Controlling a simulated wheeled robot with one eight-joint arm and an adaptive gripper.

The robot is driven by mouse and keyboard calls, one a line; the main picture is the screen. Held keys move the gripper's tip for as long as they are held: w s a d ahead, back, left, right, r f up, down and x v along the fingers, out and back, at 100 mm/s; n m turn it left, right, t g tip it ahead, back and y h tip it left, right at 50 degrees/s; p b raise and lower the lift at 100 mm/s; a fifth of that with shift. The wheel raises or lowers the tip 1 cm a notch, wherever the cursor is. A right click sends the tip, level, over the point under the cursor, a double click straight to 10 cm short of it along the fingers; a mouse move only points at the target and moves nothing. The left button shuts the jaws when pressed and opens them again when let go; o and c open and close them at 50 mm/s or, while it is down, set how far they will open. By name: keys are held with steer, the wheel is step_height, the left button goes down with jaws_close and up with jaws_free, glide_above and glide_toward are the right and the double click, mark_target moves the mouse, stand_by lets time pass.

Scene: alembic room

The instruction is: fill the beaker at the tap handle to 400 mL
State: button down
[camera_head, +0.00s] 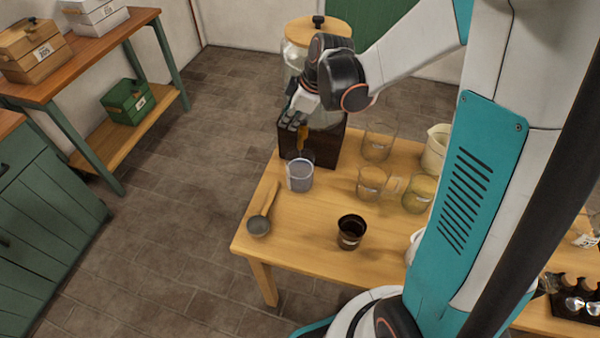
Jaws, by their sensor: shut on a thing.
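A large glass jar (293,58) with a wooden lid stands above a dark box-like stand (325,150) at the back of the table, partly hidden by my arm. My gripper (293,122) is at the jar's front, shut on the tap handle, which its fingers mostly hide. An orange-brown tap part (302,137) shows just below the fingers. A clear beaker (300,178) stands upright on the table below the tap, in front of the stand. It looks bluish inside, as if it holds liquid; its level marks are too small to read.
On the wooden table (290,248) are a ladle (260,224), a dark cup (351,232), several other glass vessels (372,182) and a pale jug (436,150). A side table (95,58) with boxes and a green cabinet (45,205) stand at left. The tiled floor between is clear.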

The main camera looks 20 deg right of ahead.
stand_by(0.3)
steer(key=shift+w+d+m+h, duration=0.2)
steer(key=shift+m+h, duration=0.2)
steer(key=shift+m, duration=0.6)
steer(key=c, duration=1.5)
jaws_free()
steer(key=shift+w, duration=0.1)
steer(key=o, duration=0.5)
steer(key=shift+a, duration=0.1)
steer(key=shift+r, duration=0.1)
